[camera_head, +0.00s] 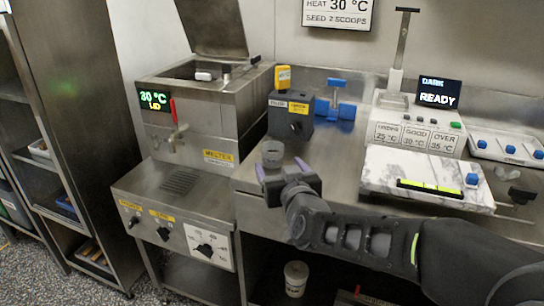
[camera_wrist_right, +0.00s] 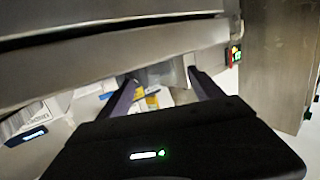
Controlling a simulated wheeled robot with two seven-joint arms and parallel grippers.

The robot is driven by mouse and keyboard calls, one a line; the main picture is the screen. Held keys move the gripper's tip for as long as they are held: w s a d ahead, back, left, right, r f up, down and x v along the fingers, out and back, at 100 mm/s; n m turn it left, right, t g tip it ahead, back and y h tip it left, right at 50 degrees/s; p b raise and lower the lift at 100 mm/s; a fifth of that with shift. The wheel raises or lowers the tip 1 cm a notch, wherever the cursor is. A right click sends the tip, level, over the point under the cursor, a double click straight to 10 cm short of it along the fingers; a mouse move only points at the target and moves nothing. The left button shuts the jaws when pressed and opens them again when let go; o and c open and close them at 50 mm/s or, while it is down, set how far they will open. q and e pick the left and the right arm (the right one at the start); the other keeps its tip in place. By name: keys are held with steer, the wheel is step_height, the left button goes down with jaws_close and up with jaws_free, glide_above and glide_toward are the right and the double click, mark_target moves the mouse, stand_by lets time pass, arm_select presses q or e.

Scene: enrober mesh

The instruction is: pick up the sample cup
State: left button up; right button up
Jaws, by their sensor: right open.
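The sample cup (camera_head: 272,153) looks like a small grey translucent cup, standing near the front edge of the steel bench. My right gripper (camera_head: 281,168) is at this front edge, its two purple-grey fingers apart and pointing toward the cup. The cup appears just beyond the fingertips, toward the left finger; I cannot tell whether it is partly between them. In the right wrist view the open fingers (camera_wrist_right: 161,77) reach forward, and a greyish shape that may be the cup (camera_wrist_right: 178,72) shows near the right finger. My left gripper is not in view.
A steel melter (camera_head: 205,110) with raised lid and tap stands left of the cup. A dark box (camera_head: 290,118) with a yellow-topped item and a blue stand (camera_head: 336,105) are behind it. A marble slab (camera_head: 425,178) and a display reading READY (camera_head: 438,93) are right.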

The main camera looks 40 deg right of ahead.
mark_target(275, 161)
steer(key=shift+x, duration=1)
steer(key=x, duration=0.5)
steer(key=shift+w+f, duration=0.1)
steer(key=shift+f, duration=0.05)
steer(key=shift+c, duration=0.2)
steer(key=c, duration=1.5)
steer(key=shift+o, duration=0.2)
